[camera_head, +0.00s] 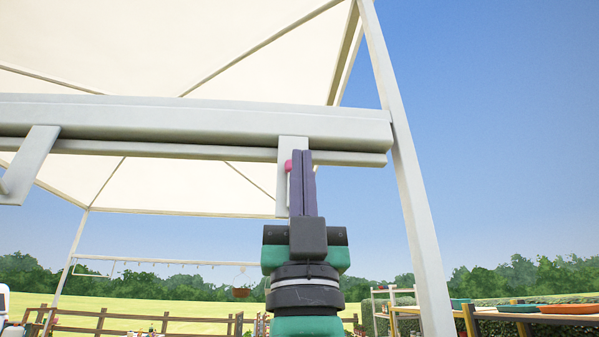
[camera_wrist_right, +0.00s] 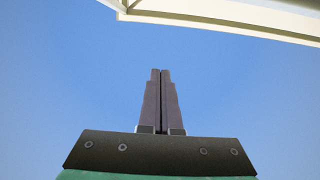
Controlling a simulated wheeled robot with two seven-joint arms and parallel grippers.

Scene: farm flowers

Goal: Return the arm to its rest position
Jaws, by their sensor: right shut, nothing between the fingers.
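My right gripper (camera_head: 303,155) is raised high in the middle of the head view, with its arm coming up from the bottom edge. Its two dark purple fingers point straight up and lie together, with nothing between them. The right wrist view shows the same shut fingers (camera_wrist_right: 161,72) against blue sky. In the head view the fingertips overlap a grey metal bracket (camera_head: 284,194) under a beam; I cannot tell whether they touch. A small pink thing (camera_head: 288,165) shows just left of the fingertips. My left gripper is not in view.
A thick grey beam (camera_head: 190,120) crosses above the fingertips, under a white canopy (camera_head: 150,45). A grey post (camera_head: 405,170) stands right of the gripper. A table (camera_head: 540,317) with shallow dishes is at lower right. A hanging basket (camera_head: 241,292) is farther back. Open sky lies right.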

